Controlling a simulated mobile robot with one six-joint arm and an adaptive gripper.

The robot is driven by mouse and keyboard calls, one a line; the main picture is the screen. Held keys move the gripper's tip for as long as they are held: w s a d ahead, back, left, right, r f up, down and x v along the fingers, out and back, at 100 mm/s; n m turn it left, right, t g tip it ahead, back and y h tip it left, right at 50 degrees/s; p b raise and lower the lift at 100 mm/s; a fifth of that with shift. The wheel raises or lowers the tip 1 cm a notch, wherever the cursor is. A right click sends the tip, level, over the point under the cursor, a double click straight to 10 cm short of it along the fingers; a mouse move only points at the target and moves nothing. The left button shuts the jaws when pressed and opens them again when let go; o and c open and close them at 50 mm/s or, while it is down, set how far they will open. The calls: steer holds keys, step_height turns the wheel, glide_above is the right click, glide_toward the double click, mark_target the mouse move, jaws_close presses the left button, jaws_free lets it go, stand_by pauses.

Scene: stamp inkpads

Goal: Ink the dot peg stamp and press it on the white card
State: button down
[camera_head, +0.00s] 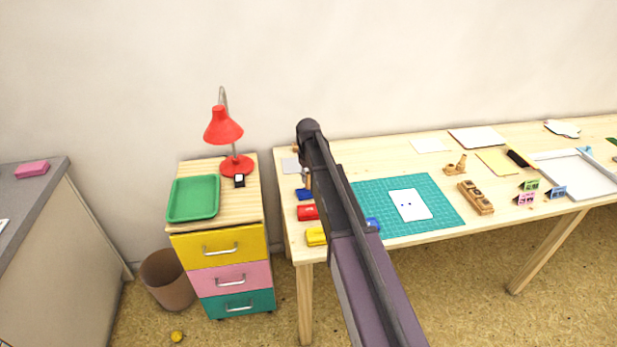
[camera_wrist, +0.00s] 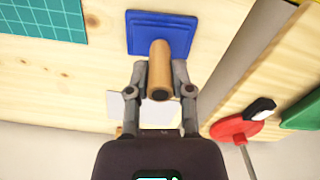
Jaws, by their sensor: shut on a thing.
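My gripper (camera_wrist: 160,78) is shut on the wooden dot peg stamp (camera_wrist: 160,62), a plain round peg. The peg's far end overlaps the blue inkpad (camera_wrist: 178,35) in the wrist view; I cannot tell whether they touch. In the head view the blue inkpad (camera_head: 304,194) lies near the table's left end, with the red inkpad (camera_head: 307,213) and yellow inkpad (camera_head: 316,236) in front of it. The white card (camera_head: 412,209) lies on the green mat (camera_head: 445,215) and bears small dark blue marks. My arm hides part of the mat.
Carved wooden blocks (camera_head: 475,197) and small coloured stands (camera_head: 530,186) sit right of the mat. A drawer unit (camera_head: 220,250) with a red lamp (camera_head: 222,130) and green tray (camera_head: 193,198) stands left of the table. A blue object (camera_head: 373,224) shows beside my arm.

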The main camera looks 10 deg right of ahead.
mark_target(308, 173)
steer(key=shift+f+b, duration=0.5)
steer(key=shift+b, duration=0.05)
stand_by(1.9)
steer(key=shift+r+p, duration=0.75)
steer(key=shift+p, duration=0.05)
stand_by(0.5)
steer(key=shift+r+p, duration=2.6)
